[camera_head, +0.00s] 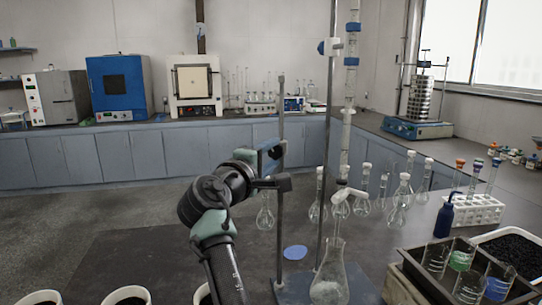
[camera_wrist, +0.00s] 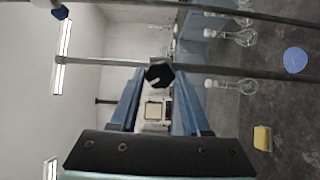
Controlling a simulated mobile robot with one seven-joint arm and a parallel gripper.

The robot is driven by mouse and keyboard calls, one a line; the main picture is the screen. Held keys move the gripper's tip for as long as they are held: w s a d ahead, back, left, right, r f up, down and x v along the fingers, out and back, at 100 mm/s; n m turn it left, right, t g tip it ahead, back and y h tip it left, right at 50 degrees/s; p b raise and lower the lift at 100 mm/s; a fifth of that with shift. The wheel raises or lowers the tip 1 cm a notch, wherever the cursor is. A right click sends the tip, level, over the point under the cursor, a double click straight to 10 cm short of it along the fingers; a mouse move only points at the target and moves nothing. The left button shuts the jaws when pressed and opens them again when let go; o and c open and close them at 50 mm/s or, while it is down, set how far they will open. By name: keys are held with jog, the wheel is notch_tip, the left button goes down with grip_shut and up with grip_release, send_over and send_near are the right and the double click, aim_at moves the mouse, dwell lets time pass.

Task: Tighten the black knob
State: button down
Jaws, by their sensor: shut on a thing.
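My gripper (camera_head: 274,165) is at the left metal stand rod (camera_head: 281,115) in the head view. In the wrist view my gripper (camera_wrist: 159,78) has its two blue fingers closed in on the black knob (camera_wrist: 159,75), a small faceted dark piece with a light mark. The fingertips lie on either side of the knob and appear to grip it. The knob sits in front of a metal rod (camera_wrist: 220,72), which runs sideways in this turned view. In the head view I cannot make out the knob apart from my gripper and the dark parts there.
A second rod with a glass column (camera_head: 347,140) stands right of my gripper, above a conical flask (camera_head: 330,285). Several round flasks (camera_head: 265,218) stand nearby. A sieve shaker (camera_head: 418,128) is on the far right bench. A tray of beakers (camera_head: 425,287) is front right.

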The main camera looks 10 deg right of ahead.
jog(key=shift+c, duration=1.9)
grip_release()
jog(key=b+v, duration=0.1)
jog(key=v, duration=1.2)
